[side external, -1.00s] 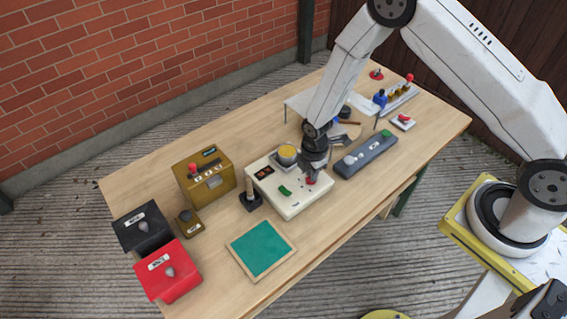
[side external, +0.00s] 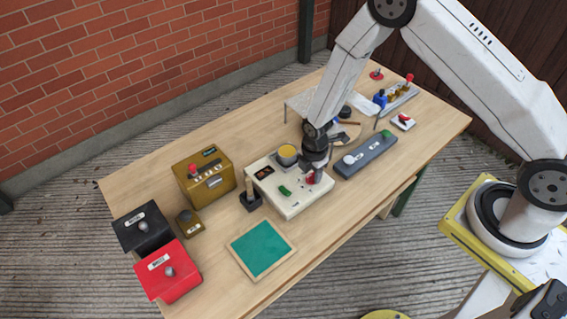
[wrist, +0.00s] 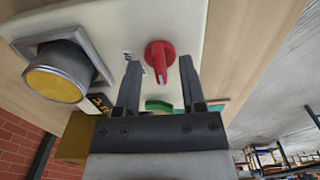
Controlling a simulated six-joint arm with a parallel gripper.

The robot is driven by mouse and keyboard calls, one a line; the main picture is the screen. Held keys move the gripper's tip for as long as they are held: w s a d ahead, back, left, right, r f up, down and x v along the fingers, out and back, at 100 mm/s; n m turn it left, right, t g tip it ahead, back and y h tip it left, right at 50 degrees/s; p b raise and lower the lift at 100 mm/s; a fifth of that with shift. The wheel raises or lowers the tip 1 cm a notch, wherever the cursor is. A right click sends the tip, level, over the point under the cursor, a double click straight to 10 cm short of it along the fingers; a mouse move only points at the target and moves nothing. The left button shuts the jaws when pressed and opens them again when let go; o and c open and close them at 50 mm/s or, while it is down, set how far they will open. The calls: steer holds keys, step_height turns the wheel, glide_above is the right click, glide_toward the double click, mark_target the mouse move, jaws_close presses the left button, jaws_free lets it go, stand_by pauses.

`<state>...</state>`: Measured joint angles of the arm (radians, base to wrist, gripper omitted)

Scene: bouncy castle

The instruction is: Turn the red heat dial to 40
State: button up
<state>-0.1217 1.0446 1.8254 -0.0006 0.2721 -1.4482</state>
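The red heat dial (wrist: 160,55) is on a cream control box (wrist: 190,20), with its pointer ridge toward the gripper side in the wrist view. In the side view the dial (side external: 313,178) is partly hidden by my gripper (side external: 318,172). In the wrist view my gripper (wrist: 159,66) is open. Its fingertips are on either side of the dial, with a gap on each side, and nothing is held. A small display (wrist: 98,101) on the box glows orange in the wrist view and also shows in the side view (side external: 264,171); its digits are too small to read.
A green mat (side external: 262,247) lies in front.

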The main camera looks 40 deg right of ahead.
steer(key=shift+r, duration=0.1)
steer(key=shift+r, duration=3.85)
steer(key=r+m, duration=0.1)
step_height(320, 180, up, 9)
steer(key=m+t, duration=0.1)
steer(key=m, duration=0.7)
glide_above(312, 174)
steer(key=s+d, duration=0.3)
steer(key=s, duration=0.2)
steer(key=s+d+r+m+t, duration=0.1)
steer(key=s+d+r+m, duration=0.1)
steer(key=s+r+m, duration=0.4)
steer(key=shift+s+m+t, duration=0.3)
steer(key=shift+s+m, duration=0.4)
steer(key=shift+m, duration=0.8)
